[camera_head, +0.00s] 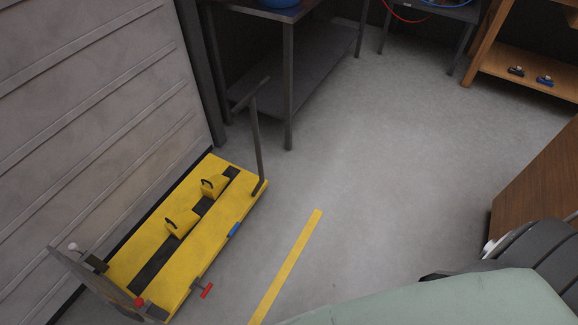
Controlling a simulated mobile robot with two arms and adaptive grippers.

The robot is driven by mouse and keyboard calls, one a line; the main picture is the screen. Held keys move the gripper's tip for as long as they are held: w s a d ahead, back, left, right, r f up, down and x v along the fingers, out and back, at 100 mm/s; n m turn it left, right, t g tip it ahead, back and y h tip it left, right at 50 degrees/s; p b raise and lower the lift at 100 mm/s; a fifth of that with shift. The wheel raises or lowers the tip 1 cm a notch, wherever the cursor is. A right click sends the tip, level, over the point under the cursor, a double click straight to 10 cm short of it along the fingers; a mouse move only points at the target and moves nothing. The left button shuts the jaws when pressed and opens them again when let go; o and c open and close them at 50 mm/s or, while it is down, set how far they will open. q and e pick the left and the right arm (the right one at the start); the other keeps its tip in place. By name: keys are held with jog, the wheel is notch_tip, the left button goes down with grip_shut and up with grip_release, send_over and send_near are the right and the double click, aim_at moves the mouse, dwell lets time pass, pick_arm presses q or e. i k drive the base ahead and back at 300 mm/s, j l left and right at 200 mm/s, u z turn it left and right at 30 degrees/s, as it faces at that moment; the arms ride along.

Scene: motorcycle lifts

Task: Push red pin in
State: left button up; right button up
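A low yellow motorcycle lift (222,213) stands on the floor at the lower left, beside the ribbed wall. A red T-shaped pin (207,291) sticks out from the lift's near right side, close to its lower end. A gap shows between the pin's red handle and the yellow side. A red round knob (138,302) sits at the lift's lower end. A small blue piece (233,229) lies against the lift's right edge. Neither of my grippers is in view.
Two yellow wedge blocks (182,222) stand on the lift, and a dark upright bar (256,140) rises at its far end. A metal table (289,13) stands behind. A wooden shelf (525,66) is at the upper right.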

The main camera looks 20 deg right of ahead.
aim_at(138, 302)
jog(key=z, duration=0.25)
jog(key=u, duration=1.4)
jog(key=z, duration=1.4)
jog(key=u, duration=1.4)
jog(key=j, duration=0.25)
jog(key=k, duration=0.05)
